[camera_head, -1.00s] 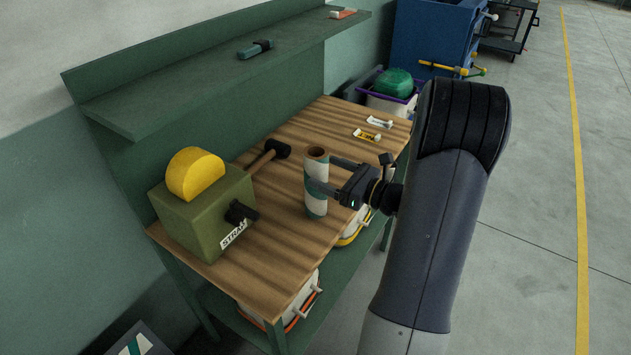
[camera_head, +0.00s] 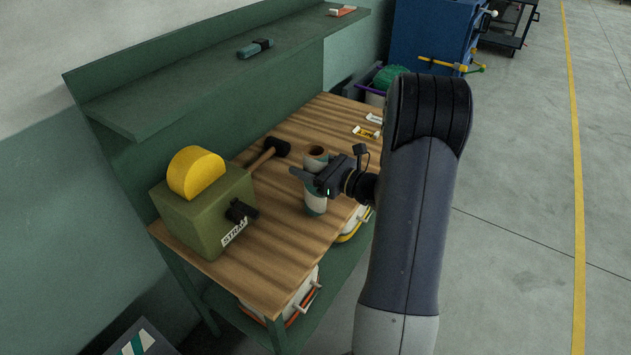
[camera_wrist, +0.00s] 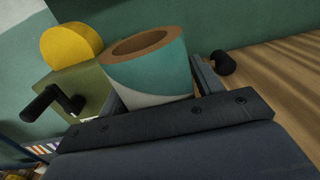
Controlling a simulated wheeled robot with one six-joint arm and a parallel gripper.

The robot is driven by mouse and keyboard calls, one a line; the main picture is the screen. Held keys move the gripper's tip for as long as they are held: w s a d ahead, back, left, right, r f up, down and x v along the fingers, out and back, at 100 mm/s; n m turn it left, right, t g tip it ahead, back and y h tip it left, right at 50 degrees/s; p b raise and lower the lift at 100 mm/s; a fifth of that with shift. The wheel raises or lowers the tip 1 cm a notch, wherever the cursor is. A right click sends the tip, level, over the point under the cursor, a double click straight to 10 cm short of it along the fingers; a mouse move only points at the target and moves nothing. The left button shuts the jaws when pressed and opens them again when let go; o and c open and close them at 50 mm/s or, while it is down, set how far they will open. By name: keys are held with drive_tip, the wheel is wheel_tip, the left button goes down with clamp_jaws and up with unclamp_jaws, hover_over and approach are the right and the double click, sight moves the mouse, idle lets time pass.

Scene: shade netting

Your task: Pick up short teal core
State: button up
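The short teal core (camera_head: 316,203) is a hollow tube with a teal and white outside and a brown rim. It stands upright on the wooden bench top, partly hidden by my gripper in the head view. My gripper (camera_head: 307,176) reaches in from the right at the core's middle. In the wrist view the core (camera_wrist: 150,75) sits between the fingers (camera_wrist: 160,88), its lower part hidden behind the gripper body. One finger shows on each side, close to the wall. The gripper looks open around it; contact is hard to tell.
A green box with a yellow half-disc (camera_head: 197,174) and black knob stands left on the bench (camera_head: 270,265). A black mallet (camera_head: 276,147) lies behind the core. Small tubes (camera_head: 366,132) lie at the far right. A shelf (camera_head: 200,85) overhangs the back.

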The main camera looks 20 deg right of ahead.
drive_tip(key=c, duration=1.1)
drive_tip(key=shift+c, duration=0.3)
drive_tip(key=shift+r, duration=0.1)
